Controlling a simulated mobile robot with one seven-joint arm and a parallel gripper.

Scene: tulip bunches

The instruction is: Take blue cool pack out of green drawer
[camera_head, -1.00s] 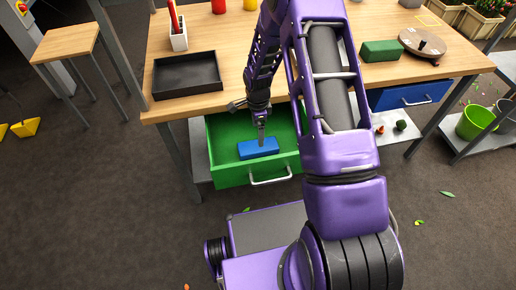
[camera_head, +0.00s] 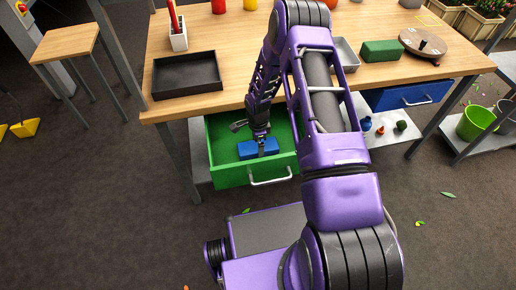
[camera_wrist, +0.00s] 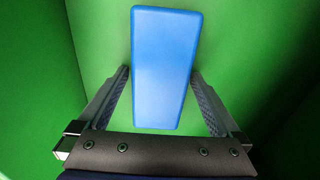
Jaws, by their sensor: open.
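The blue cool pack (camera_head: 247,149) lies in the open green drawer (camera_head: 228,177), near its front wall. In the wrist view the cool pack (camera_wrist: 166,65) is a blue block on the green drawer bottom (camera_wrist: 95,40). My gripper (camera_head: 261,153) reaches down into the drawer at the cool pack. In the wrist view my gripper (camera_wrist: 160,82) is open, with one finger on each side of the pack's near part. A narrow gap shows between each finger and the pack. How deep the fingertips sit beside it is hard to tell.
The tabletop (camera_head: 220,105) overhangs the back of the drawer. A black tray (camera_head: 187,75) and a pen holder (camera_head: 179,38) stand on it. A green block (camera_head: 382,50) lies farther right.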

